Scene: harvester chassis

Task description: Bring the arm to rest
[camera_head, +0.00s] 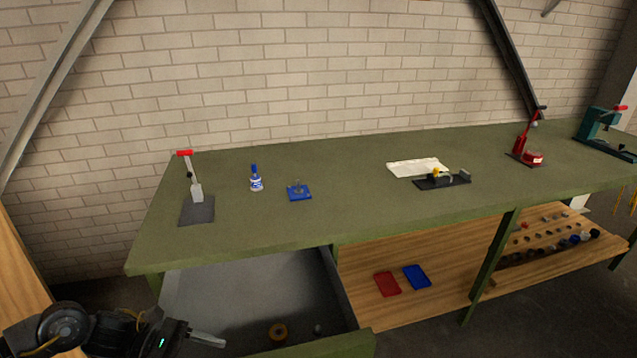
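My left arm comes in at the bottom left corner. Its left gripper (207,339) is low in front of the workbench, by the left side of the open drawer (345,300). Its pale finger part points right, and no held object shows there. One finger shape shows, so I cannot tell whether the gripper is open or shut. My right arm and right gripper are out of view.
The green workbench (330,222) carries a red-handled grey press (196,190), a bottle (256,181), a blue fixture (299,192), white paper (416,167), a black fixture (442,181) and a red press (527,150).

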